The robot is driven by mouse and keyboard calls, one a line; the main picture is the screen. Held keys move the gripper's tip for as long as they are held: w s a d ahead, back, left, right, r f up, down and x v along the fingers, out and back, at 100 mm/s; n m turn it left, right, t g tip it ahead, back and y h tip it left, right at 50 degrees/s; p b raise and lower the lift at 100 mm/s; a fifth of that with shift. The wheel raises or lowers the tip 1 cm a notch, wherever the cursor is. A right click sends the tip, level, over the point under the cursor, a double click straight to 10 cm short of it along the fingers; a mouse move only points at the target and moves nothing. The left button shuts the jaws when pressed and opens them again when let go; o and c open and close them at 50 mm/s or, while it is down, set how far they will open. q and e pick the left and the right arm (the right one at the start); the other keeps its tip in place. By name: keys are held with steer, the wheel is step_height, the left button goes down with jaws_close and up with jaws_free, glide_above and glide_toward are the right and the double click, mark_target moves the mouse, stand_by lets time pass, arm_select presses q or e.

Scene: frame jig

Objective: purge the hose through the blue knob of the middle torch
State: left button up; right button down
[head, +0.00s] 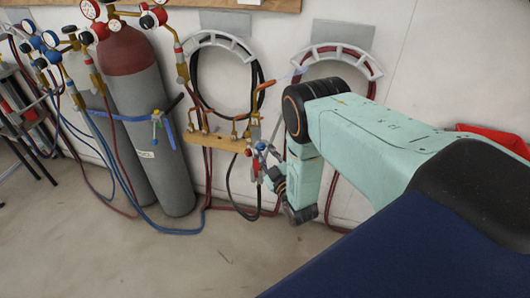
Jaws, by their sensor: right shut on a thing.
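My right gripper (264,158) reaches in from the right and is shut at the right end of the wooden torch rack (215,142). A blue knob (261,145) shows right at its fingertips, and a red knob (248,152) shows just left of them. The gripper and wrist cover part of the torch there, so the exact contact is hard to see. Several brass torch fittings (205,123) stand along the rack to the left. Which one is the middle torch is not clear. My left gripper is not in view.
Grey gas cylinders (160,150) with regulators (152,18) stand at the left. Wall hangers carry a coiled black hose (197,75) and a red hose (372,85). Blue hoses (160,228) and red hoses run along the floor. The front floor is clear.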

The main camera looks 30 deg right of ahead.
steer(key=shift+r, duration=0.15)
steer(key=c, duration=1.1)
jaws_free()
steer(key=s, duration=0.5)
steer(key=s+a, duration=0.1)
steer(key=s, duration=0.1)
steer(key=shift+s+a+f, duration=0.1)
steer(key=shift+s+f, duration=0.1)
steer(key=shift+f, duration=0.05)
